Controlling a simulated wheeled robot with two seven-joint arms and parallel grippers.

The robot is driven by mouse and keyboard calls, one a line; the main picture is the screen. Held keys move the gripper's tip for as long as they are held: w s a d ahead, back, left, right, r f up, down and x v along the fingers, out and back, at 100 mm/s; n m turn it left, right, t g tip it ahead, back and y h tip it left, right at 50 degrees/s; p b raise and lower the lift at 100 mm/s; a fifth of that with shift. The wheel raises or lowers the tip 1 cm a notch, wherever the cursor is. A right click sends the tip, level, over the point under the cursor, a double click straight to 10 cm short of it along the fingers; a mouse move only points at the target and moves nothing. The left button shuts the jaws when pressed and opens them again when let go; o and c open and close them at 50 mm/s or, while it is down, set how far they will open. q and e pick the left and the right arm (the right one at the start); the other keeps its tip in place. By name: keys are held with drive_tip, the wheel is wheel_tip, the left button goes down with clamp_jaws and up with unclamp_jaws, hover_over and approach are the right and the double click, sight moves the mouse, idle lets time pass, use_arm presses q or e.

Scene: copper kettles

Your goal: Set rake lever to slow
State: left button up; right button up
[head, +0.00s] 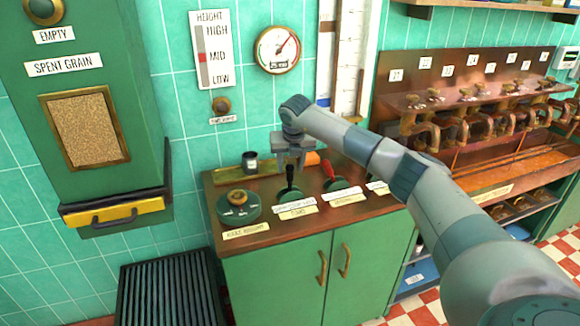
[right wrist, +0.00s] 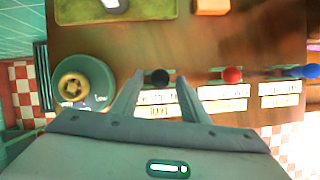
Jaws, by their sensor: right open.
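A black-knobbed lever (head: 290,190) stands on the wooden top of the green cabinet, with white and cream labels in front of it. Its black knob (right wrist: 160,77) also shows in the right wrist view. The label print is too small to read surely, so I cannot tell by it which lever is the rake lever. My right gripper (head: 291,164) hangs fingers down just above this lever. In the right wrist view its fingers (right wrist: 160,90) are apart, with the black knob between their tips in the picture; nothing is held. My left gripper is out of view.
A red lever (head: 328,169) stands close to the right; a blue knob (right wrist: 307,71) lies beyond it. A round green dial with a brass knob (head: 238,197) sits to the left. The spent grain box (head: 88,210) juts out at left.

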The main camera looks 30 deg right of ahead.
sight(290, 180)
drive_tip(key=shift+x, duration=1.35)
